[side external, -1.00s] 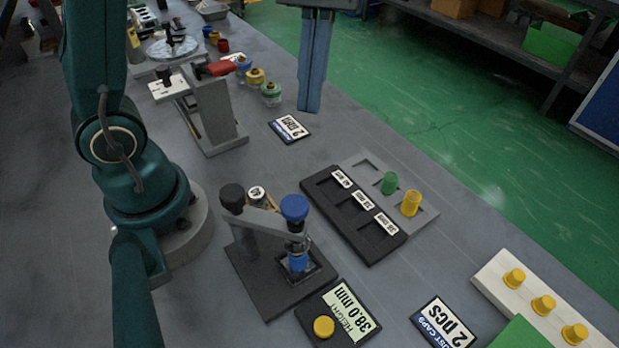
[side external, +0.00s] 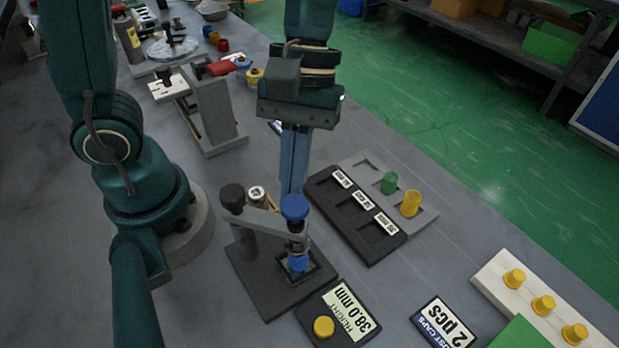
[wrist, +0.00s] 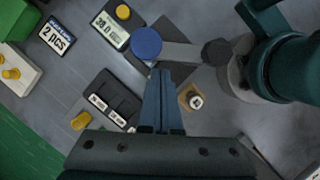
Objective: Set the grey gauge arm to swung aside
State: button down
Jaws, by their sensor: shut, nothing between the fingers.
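The grey gauge arm (side external: 262,219) spans from a black knob (side external: 232,197) on a post to a blue knob (side external: 294,207) at its other end. Its blue-knob end stands over a blue piece (side external: 298,262) on the dark base (side external: 262,284). In the wrist view the grey arm (wrist: 182,53) runs between the blue knob (wrist: 146,43) and the black knob (wrist: 216,52). My gripper (side external: 291,190) is shut and empty, its fingers pointing down behind the blue knob. In the wrist view its fingertips (wrist: 161,73) are just beside the arm; I cannot tell whether they touch it.
A dark tray (side external: 348,232) with labelled slots lies right of the gauge, with green (side external: 389,182) and yellow (side external: 411,203) caps beyond. A display reading 38.0 mm (side external: 340,314) is in front. A small round part with a pale top (side external: 257,193) stands behind the arm.

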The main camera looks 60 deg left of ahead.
aim_at(291, 209)
jog(key=shift+s+d, duration=0.15)
jog(key=shift+s, duration=0.05)
jog(key=shift+s+d+m+y, duration=0.15)
jog(key=shift+d+m+y, duration=0.2)
jog(key=shift+m, duration=0.45)
jog(key=m, duration=0.1)
jog(key=s+d+m+y, duration=0.1)
jog(key=m, duration=0.1)
jog(key=shift+d+g, duration=0.3)
jog(key=shift+g, duration=0.1)
jog(key=s+m, duration=0.1)
jog(key=m, duration=0.1)
jog(key=d+m+y, duration=0.1)
jog(key=shift+s+d+m, duration=0.2)
jog(key=shift+s+m, duration=0.15)
jog(key=shift+m, duration=0.05)
jog(key=shift+s+d+m+t+y, duration=0.15)
jog(key=shift+s+m+y, duration=0.45)
jog(key=shift+m, duration=0.65)
jog(key=shift+s+d+m+t+y, duration=0.1)
jog(key=shift+s+m+y, duration=0.25)
jog(key=shift+s+m, duration=0.75)
jog(key=shift+s+d+m+t+y, duration=0.15)
jog(key=shift+s+m+y, duration=0.35)
jog(key=shift+m, duration=0.95)
jog(key=shift+a, duration=0.1)
jog(key=shift+r, duration=0.1)
